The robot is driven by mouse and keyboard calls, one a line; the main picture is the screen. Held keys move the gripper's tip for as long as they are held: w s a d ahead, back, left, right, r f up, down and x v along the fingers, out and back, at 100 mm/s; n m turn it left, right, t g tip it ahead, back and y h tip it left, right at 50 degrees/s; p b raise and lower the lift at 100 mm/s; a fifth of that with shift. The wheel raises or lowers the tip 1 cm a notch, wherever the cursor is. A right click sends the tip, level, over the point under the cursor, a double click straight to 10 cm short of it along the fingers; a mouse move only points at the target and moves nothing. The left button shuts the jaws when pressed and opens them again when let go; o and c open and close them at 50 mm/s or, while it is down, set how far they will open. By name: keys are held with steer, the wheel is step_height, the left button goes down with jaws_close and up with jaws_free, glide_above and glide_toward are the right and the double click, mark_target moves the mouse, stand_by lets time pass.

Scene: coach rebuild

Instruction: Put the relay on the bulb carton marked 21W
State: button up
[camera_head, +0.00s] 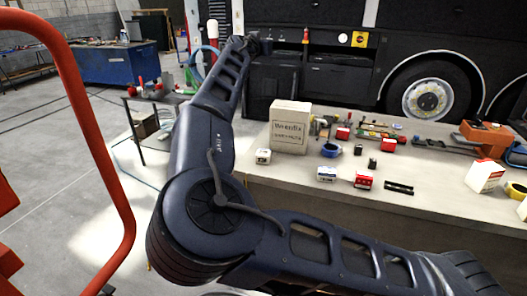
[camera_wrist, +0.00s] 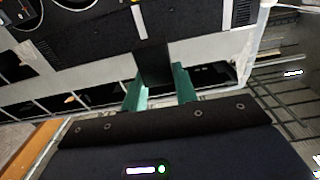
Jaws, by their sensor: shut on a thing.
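In the wrist view, my gripper (camera_wrist: 159,82) has its two green fingers shut on a black block, seemingly the relay (camera_wrist: 152,60). It is held in the air, away from the bench. In the head view my arm reaches up and away, and the dark gripper end (camera_head: 262,45) is small against the dark coach side. Small cartons stand on the bench: a white one (camera_head: 263,156), a white-and-blue one (camera_head: 326,174) and a red-and-white one (camera_head: 363,180). Their markings are too small to read, so I cannot tell which is 21W.
The bench (camera_head: 450,208) holds a large Wrenfix box (camera_head: 290,128), a blue tape roll (camera_head: 331,150), small black blocks (camera_head: 372,163), a black bar (camera_head: 399,187) and a red-and-white box (camera_head: 485,176). A red rail (camera_head: 92,130) stands at left. The bench's front strip is mostly clear.

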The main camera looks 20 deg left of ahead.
mark_target(263, 153)
step_height(263, 153, down, 40)
steer(key=shift+f, duration=0.1)
stand_by(0.6)
steer(key=o, duration=1)
steer(key=shift+c, duration=0.2)
steer(key=shift+s, duration=3.75)
steer(key=shift+w, duration=0.1)
